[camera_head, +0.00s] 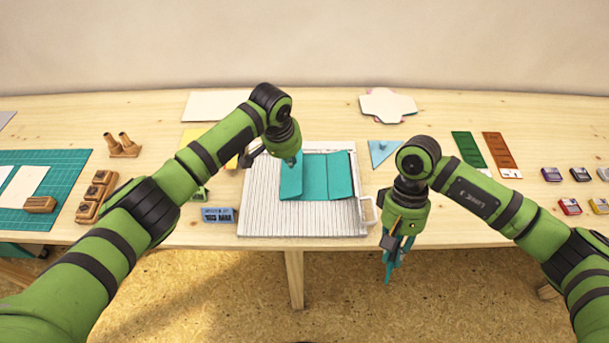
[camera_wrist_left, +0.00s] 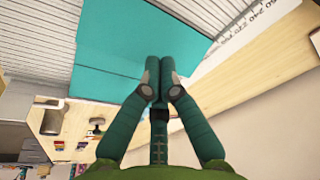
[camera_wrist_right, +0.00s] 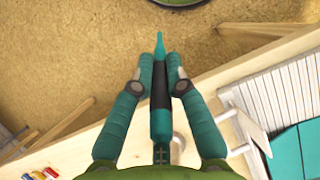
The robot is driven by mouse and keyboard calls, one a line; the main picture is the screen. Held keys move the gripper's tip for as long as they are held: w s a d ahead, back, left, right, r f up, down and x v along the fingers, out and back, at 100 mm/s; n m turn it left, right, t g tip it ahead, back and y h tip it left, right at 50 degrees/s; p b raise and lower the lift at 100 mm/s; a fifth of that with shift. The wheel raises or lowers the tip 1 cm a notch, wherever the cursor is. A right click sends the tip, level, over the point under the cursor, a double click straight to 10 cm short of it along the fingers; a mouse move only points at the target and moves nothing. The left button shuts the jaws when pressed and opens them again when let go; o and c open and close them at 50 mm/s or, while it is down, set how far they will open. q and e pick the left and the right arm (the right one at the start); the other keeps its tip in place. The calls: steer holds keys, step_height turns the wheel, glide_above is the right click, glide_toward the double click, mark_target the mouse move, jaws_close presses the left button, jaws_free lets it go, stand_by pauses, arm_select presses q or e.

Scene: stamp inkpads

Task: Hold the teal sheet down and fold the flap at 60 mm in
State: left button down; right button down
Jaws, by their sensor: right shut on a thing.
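The teal sheet (camera_head: 315,172) lies on a white ridged board (camera_head: 270,222), with upright crease lines dividing it into panels. Its left panel (camera_head: 291,181) looks slightly skewed against the others. My left gripper (camera_head: 291,160) is at the top of the left panel. In the left wrist view its fingers (camera_wrist_left: 160,66) are together at the sheet's edge (camera_wrist_left: 118,48); whether they touch it I cannot tell. My right gripper (camera_head: 396,252) is shut on a pointed teal tool with a black grip (camera_wrist_right: 160,92). The tool points down, beyond the table's front edge.
The board has a handle (camera_head: 369,212) on its right side and a numbered scale (camera_wrist_left: 247,28). A blue block (camera_head: 218,215) stands left of the board and a blue triangle (camera_head: 382,150) lies right of it. Inkpads (camera_head: 570,207) are at far right, stamps (camera_head: 97,193) at left.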

mark_target(291, 173)
stand_by(0.7)
steer(key=w+a+r+t, duration=0.4)
steer(key=w+r+t, duration=0.2)
steer(key=w+r, duration=0.5)
steer(key=shift+s+a+f+t, duration=0.5)
steer(key=shift+a+t, duration=0.15)
steer(key=shift+t, duration=0.3)
steer(key=shift+s+a+f+t, duration=0.35)
steer(key=shift+s+a+t, duration=0.3)
steer(key=shift+t, duration=0.35)
steer(key=shift+s+a+f+t, duration=0.45)
steer(key=shift+a+t, duration=0.25)
steer(key=shift+t, duration=0.25)
